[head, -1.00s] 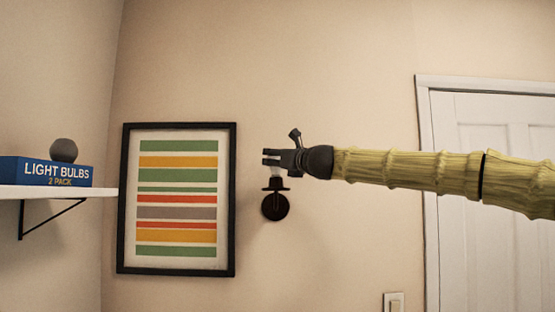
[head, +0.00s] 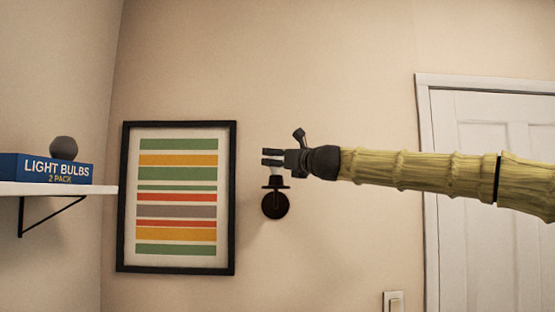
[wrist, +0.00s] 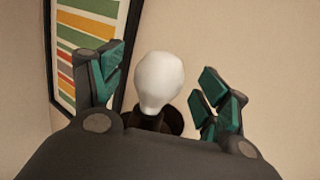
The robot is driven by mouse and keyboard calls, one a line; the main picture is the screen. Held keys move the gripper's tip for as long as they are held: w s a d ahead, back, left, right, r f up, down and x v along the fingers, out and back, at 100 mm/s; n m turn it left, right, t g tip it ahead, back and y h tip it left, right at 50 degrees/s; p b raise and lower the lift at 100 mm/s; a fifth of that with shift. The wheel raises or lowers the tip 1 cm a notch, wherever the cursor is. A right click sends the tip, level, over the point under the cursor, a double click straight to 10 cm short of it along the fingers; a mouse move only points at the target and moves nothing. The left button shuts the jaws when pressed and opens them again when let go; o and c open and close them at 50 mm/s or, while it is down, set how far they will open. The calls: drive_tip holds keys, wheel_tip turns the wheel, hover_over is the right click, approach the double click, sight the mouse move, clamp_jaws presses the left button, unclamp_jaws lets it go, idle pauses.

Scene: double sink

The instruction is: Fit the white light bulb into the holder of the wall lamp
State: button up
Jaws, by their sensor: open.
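The white light bulb (wrist: 159,82) stands in the dark holder of the wall lamp, its round end toward the wrist camera. In the head view a small pale part of the bulb (head: 277,173) shows just above the holder, under my gripper. The wall lamp (head: 275,204) has a round dark plate on the wall with a cup-shaped holder above it. My gripper (head: 271,157) is open above the lamp. In the wrist view its teal-padded fingers (wrist: 160,88) are spread on both sides of the bulb, with gaps to it. How deep the bulb sits in the holder is hidden.
A framed striped picture (head: 178,197) hangs left of the lamp. A white shelf (head: 60,189) at far left carries a blue light bulb box (head: 45,168) and a grey round object (head: 64,148). A white door (head: 490,230) and a light switch (head: 393,302) are at right.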

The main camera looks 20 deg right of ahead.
drive_tip(key=v, duration=1)
drive_tip(key=shift+r, duration=0.1)
idle(0.6)
